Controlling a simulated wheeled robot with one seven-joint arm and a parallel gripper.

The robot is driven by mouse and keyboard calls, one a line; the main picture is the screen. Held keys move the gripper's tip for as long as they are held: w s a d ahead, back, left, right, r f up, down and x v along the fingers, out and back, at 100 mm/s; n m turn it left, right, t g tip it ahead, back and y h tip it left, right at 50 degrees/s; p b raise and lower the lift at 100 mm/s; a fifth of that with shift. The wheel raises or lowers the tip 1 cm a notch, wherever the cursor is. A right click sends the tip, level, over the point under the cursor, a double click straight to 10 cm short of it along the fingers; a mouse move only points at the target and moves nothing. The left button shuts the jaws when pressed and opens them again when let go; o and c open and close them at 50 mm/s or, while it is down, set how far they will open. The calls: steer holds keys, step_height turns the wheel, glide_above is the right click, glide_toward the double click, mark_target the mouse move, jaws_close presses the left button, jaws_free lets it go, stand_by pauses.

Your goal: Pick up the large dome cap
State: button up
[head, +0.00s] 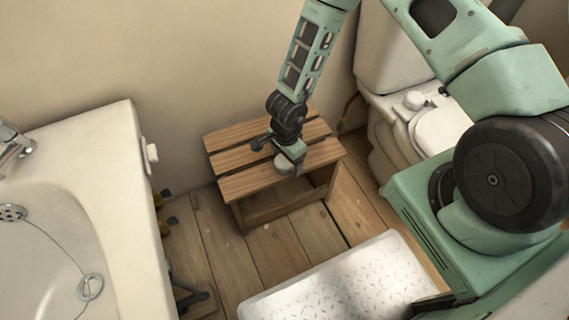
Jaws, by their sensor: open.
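A pale, rounded piece, which looks like the large dome cap (284,167), is on the slatted wooden stool (238,159). My gripper (280,153) is open and comes down from above, right over this piece. The jaws hide part of the piece, and I cannot tell whether they touch it. Another pale, rounded piece (415,100) is on the toilet at the right, away from my gripper.
The toilet (437,128) stands at the right behind my arm. A white patterned mat (345,285) lies on the plank floor in front. Dark and yellow fittings (163,228) are beside the tub. Floor between tub and stool is narrow.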

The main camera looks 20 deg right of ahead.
steer(key=c, duration=1.1)
steer(key=shift+o, duration=0.2)
steer(key=shift+r, duration=0.15)
step_height(320, 180, up, 28)
steer(key=p, duration=1.4)
